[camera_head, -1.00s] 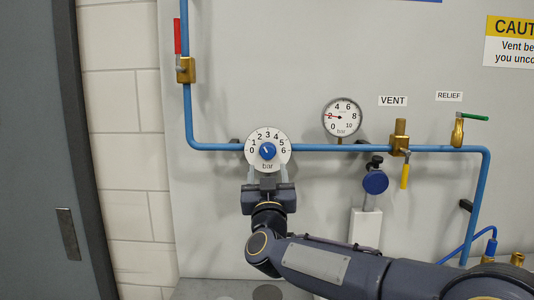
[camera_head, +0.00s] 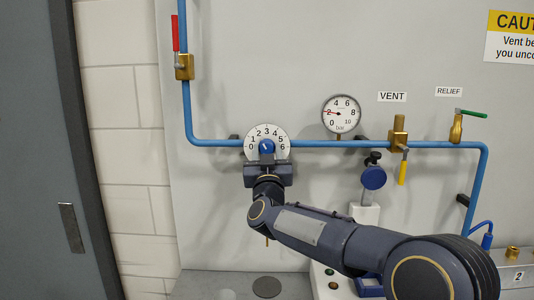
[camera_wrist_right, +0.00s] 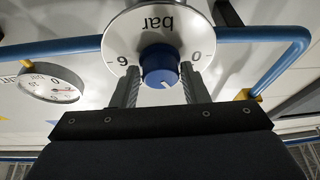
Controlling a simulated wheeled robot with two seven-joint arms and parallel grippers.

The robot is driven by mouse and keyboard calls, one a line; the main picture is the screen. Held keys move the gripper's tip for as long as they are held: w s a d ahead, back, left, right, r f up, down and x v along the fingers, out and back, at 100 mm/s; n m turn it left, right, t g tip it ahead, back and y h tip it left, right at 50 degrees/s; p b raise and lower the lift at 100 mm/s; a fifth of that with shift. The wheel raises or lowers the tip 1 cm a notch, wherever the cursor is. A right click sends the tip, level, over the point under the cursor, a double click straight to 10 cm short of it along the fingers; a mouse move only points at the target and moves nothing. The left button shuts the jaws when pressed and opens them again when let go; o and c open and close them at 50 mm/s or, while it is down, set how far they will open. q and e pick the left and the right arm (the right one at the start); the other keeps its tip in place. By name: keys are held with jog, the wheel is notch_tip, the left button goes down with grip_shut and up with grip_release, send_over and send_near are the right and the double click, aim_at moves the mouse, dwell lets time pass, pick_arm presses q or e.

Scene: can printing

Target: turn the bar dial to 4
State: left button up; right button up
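The bar dial (camera_head: 254,133) is a round white plate with numbers 0 to 6. It sits on the blue pipe, with a blue knob (camera_head: 266,146) at its middle. My right gripper (camera_head: 266,156) is at the dial from below. In the right wrist view, its two fingers (camera_wrist_right: 160,85) lie close on both sides of the blue knob (camera_wrist_right: 158,62) and appear shut on it. The dial (camera_wrist_right: 118,38) is upside down there. The knob's white mark points down and slightly right, roughly 2 to 3; the exact reading is unclear. My left gripper is not in view.
A pressure gauge (camera_head: 341,114) reads about 2, right of the dial. A brass vent valve (camera_head: 398,140) with yellow handle, a relief valve (camera_head: 456,128) with green handle and a red-handled valve (camera_head: 184,66) are on the blue piping. A blue round knob (camera_head: 373,177) stands below the gauge.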

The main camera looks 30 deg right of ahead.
jog(key=shift+s, duration=0.1)
jog(key=c, duration=0.4)
jog(key=shift+a+m, duration=0.1)
jog(key=shift+m, duration=0.3)
jog(key=shift+c, duration=0.2)
jog(key=m+h+b, duration=0.1)
jog(key=m, duration=0.1)
jog(key=shift+m+g+h+b, duration=0.35)
jog(key=shift+m+g+h, duration=0.05)
jog(key=m+g+h+b, duration=0.1)
jog(key=m, duration=0.3)
jog(key=shift+a, duration=0.1)
jog(key=m+g, duration=0.1)
jog(key=m, duration=0.1)
jog(key=m+g+h, duration=0.1)
jog(key=shift+r+m+h, duration=0.15)
jog(key=shift+m+h, duration=0.15)
jog(key=shift+m, duration=0.1)
jog(key=shift+r+m+g+h, duration=0.15)
jog(key=shift+m+g, duration=0.45)
jog(key=shift+m, duration=0.65)
jog(key=shift+m+g+h, duration=0.25)
jog(key=shift+m+g, duration=0.35)
jog(key=shift+m, duration=0.65)
jog(key=shift+r, duration=0.1)
